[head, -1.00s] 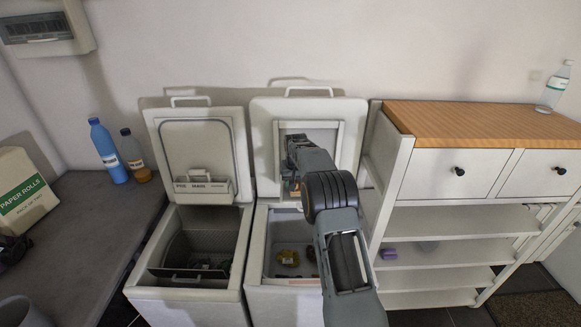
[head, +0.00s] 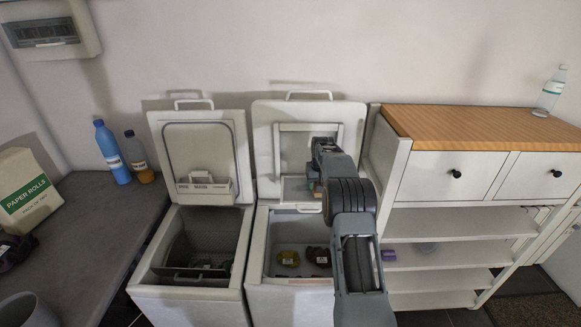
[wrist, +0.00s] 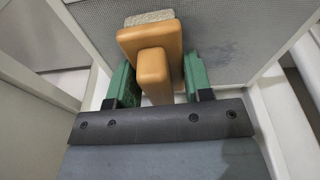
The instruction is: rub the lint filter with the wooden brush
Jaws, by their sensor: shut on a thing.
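My gripper (wrist: 157,76) is shut on the wooden brush (wrist: 152,66), whose orange wooden body stands between the green fingers in the wrist view. The brush's pale bristle pad shows at its far end, against or very near the grey mesh of the lint filter (wrist: 225,30); contact is hard to tell. Darker grey patches show on the mesh right of the brush. In the head view the lint filter (head: 294,143) sits in a pale frame in the raised lid of the right toploader (head: 262,150). My gripper (head: 318,180) is in front of its right part, and my arm hides some of the frame.
The left toploader (head: 240,215) also stands open, its lid raised. Dark and yellow items lie inside the right tub. A white shelf unit with a wooden top (head: 480,125) stands close on the right. A grey counter (head: 100,220) with bottles is on the left.

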